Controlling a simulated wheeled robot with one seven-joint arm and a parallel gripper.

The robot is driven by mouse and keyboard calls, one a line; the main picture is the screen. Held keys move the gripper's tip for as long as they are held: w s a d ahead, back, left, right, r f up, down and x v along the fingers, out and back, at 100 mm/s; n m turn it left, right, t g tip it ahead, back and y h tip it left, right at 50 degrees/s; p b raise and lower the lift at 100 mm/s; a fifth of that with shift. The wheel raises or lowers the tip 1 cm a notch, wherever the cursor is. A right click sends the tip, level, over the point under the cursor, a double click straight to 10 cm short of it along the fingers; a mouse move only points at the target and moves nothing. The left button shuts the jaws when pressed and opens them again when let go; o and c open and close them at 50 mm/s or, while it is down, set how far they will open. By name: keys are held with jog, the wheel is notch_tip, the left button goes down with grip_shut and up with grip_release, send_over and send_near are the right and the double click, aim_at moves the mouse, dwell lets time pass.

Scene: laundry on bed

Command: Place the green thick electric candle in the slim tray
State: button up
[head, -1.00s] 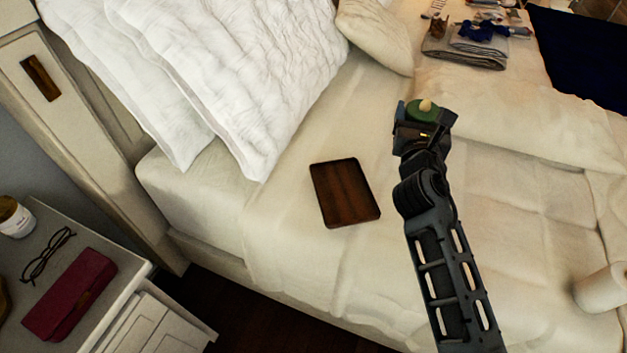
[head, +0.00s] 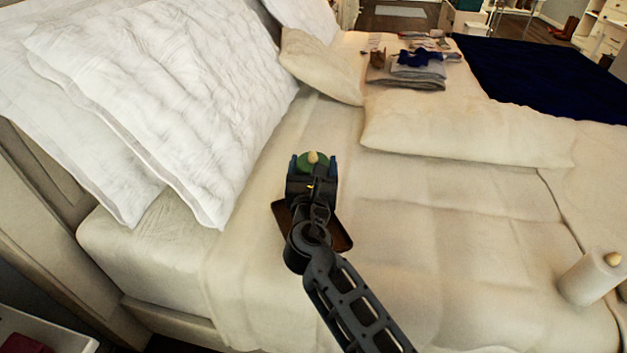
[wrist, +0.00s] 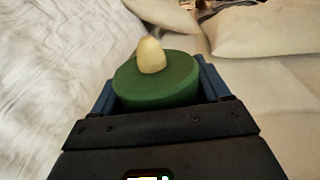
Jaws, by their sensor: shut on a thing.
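The green thick electric candle (head: 304,163), with a cream flame tip, is held between the fingers of my gripper (head: 313,166). In the wrist view the candle (wrist: 158,84) appears upright between the two blue fingers of my gripper (wrist: 157,88); its lower part is hidden. The slim tray (head: 342,238) is a dark brown rectangle on the bed. My gripper and arm cover much of it in the head view. I cannot tell how high the candle is above the bed. The tray does not show in the wrist view.
White pillows (head: 165,95) stand on the left. Folded clothes (head: 408,72) lie at the back, behind a flat cream pillow (head: 450,130). The bed right of the tray is clear.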

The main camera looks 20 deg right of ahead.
jog(key=shift+f+b, duration=0.4)
jog(key=shift+f, duration=1.1)
jog(key=shift+f+b, duration=0.45)
jog(key=shift+f, duration=0.2)
jog(key=o, duration=1.1)
jog(key=shift+r+p, duration=0.5)
jog(key=shift+r, duration=0.1)
jog(key=v, duration=1.2)
jog(key=shift+p, duration=0.4)
